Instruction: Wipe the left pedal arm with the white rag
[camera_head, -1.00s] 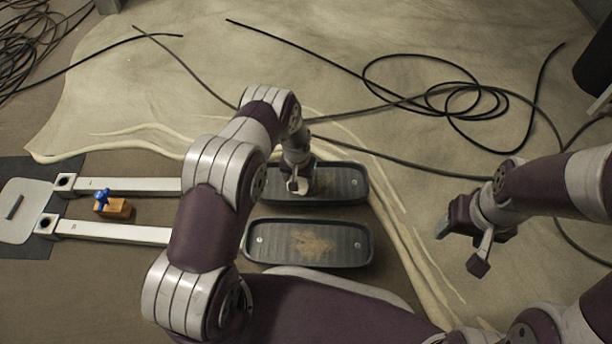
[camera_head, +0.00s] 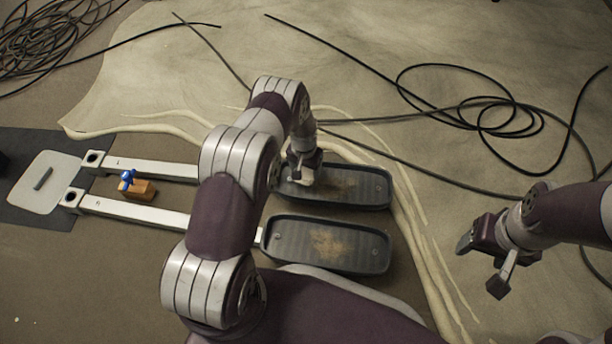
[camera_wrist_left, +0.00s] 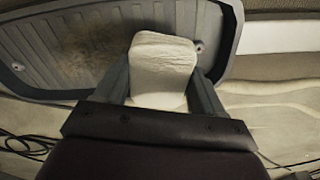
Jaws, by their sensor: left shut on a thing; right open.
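My left gripper (camera_head: 302,170) is shut on the white rag (camera_wrist_left: 162,62), which stands between its fingers in the left wrist view. It is over the left end of the far black pedal (camera_head: 355,186), near where that pedal meets the far pale pedal arm (camera_head: 150,167). I cannot tell whether the rag touches the pedal. Brown dust shows on this pedal, also in the left wrist view (camera_wrist_left: 95,38). The near pedal arm (camera_head: 135,212) runs parallel to the near pedal (camera_head: 290,243), which also carries brown dust. My right gripper (camera_head: 482,250) is open and empty at the right.
An orange block with a blue knob (camera_head: 137,188) sits between the arms. A pale plate (camera_head: 45,182) lies on a dark mat at the left. Black cables (camera_head: 440,85) lie across the pale sheet. My left arm hides part of the pedal arms.

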